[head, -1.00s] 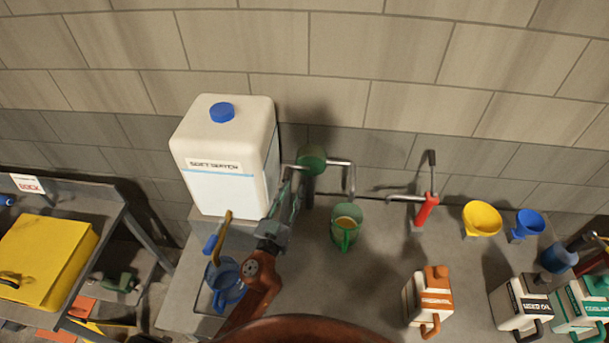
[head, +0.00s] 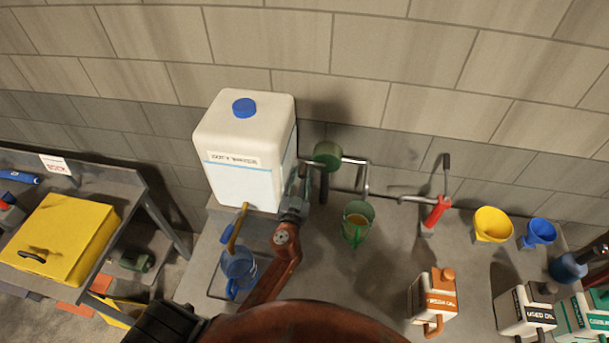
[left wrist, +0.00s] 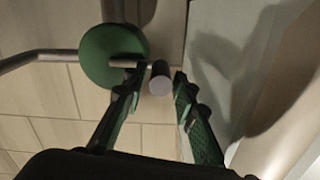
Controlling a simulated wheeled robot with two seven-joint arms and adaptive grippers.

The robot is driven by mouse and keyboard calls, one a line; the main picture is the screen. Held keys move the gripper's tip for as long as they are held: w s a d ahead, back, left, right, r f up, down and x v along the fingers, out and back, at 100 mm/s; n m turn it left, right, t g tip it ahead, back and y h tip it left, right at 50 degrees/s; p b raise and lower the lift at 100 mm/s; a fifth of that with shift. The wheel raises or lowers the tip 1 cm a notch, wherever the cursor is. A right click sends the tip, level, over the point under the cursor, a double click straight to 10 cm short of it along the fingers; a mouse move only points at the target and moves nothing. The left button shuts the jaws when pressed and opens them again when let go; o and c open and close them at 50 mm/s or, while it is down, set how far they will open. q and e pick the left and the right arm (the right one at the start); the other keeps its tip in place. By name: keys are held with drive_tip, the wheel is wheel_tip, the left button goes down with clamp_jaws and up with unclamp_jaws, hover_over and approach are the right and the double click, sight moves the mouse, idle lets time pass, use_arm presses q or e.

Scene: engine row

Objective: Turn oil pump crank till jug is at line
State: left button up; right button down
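The oil pump has a round green body (head: 327,154) and a bent metal spout (head: 365,180). Its dark crank handle (head: 324,187) hangs below the body. Below the spout stands a clear green jug (head: 357,224) with some amber oil; I cannot make out its line. My left gripper (head: 304,178) is beside the crank. In the left wrist view, the grey end of the crank handle (left wrist: 159,83) lies between the two green fingertips of the left gripper (left wrist: 158,76), with narrow gaps on both sides. The pump body (left wrist: 110,55) is behind the left finger. My right gripper is not seen.
A white water canister (head: 245,155) and a blue jug (head: 239,270) stand left of the pump. Bare bench (head: 390,245) lies around the green jug.

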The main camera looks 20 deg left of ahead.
use_arm(q)
drive_tip(key=shift+w, duration=0.1)
drive_tip(key=shift+c, duration=0.6)
clamp_jaws()
